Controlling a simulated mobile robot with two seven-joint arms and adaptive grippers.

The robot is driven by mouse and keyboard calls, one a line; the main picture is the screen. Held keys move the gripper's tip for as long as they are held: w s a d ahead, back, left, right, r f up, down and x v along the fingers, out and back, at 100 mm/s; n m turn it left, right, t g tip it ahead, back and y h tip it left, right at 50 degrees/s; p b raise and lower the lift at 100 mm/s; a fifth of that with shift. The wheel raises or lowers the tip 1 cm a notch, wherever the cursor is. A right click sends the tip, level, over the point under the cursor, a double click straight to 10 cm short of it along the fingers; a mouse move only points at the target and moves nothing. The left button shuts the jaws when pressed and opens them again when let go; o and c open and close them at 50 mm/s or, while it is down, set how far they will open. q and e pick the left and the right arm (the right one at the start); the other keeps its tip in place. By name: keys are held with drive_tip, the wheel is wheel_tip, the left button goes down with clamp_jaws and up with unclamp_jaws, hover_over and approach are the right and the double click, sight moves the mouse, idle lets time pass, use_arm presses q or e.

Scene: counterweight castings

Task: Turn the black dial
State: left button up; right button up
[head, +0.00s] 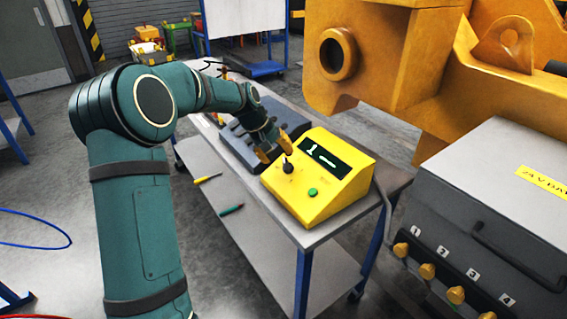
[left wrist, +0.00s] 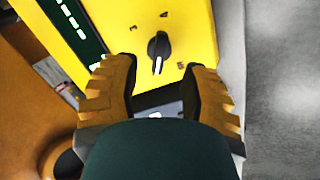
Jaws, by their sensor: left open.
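The black dial (head: 287,168) sits on the sloped face of the yellow control box (head: 335,197), left of a green button (head: 313,192) and below a dark display (head: 323,157). The dial (left wrist: 158,50) also shows in the left wrist view, with a white pointer line on its knob. My left gripper (head: 274,147) is open just above and behind the dial. In the left wrist view its two yellow fingers (left wrist: 158,82) stand apart, with the dial ahead of the gap, not between the fingertips. My right gripper is not in view.
The box stands on a grey wheeled table (head: 238,213). A grey case (head: 240,145) is behind the box. A large orange machine (head: 400,60) and a grey cabinet (head: 490,190) are at the right.

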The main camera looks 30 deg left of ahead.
use_arm(q)
drive_tip(key=v, duration=0.6)
drive_tip(key=shift+f, duration=0.1)
idle(0.4)
